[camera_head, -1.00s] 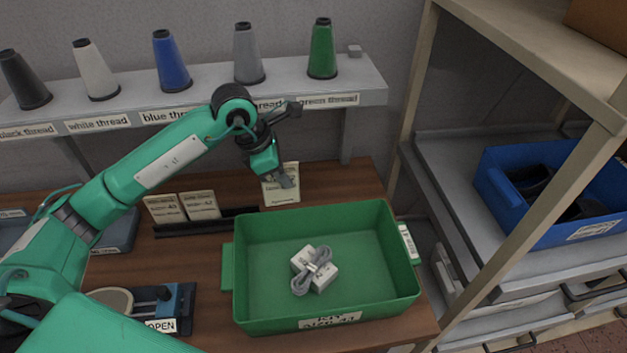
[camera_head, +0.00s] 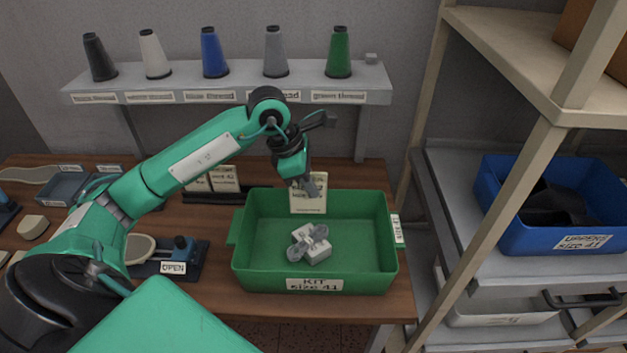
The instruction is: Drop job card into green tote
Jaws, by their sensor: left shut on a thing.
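The job card (camera_head: 308,195) is a cream card with printed text. My left gripper (camera_head: 311,182) is shut on its upper part and holds it upright. In the head view the card overlaps the back wall of the green tote (camera_head: 265,204); its lower end shows against the tote's inside. I cannot tell its exact height over the floor of the tote. The tote is labelled "KIT size 41" and has a white block-like item with grey loops (camera_head: 311,242) inside. My right gripper is not in view.
Two more cards (camera_head: 225,180) stand in a dark rack behind the tote's left side. A shelf (camera_head: 228,85) with thread cones runs along the wall. A clamp-like device marked OPEN (camera_head: 178,258) stands left of the tote. A beige rack post (camera_head: 490,225) and blue bin (camera_head: 530,236) are at right.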

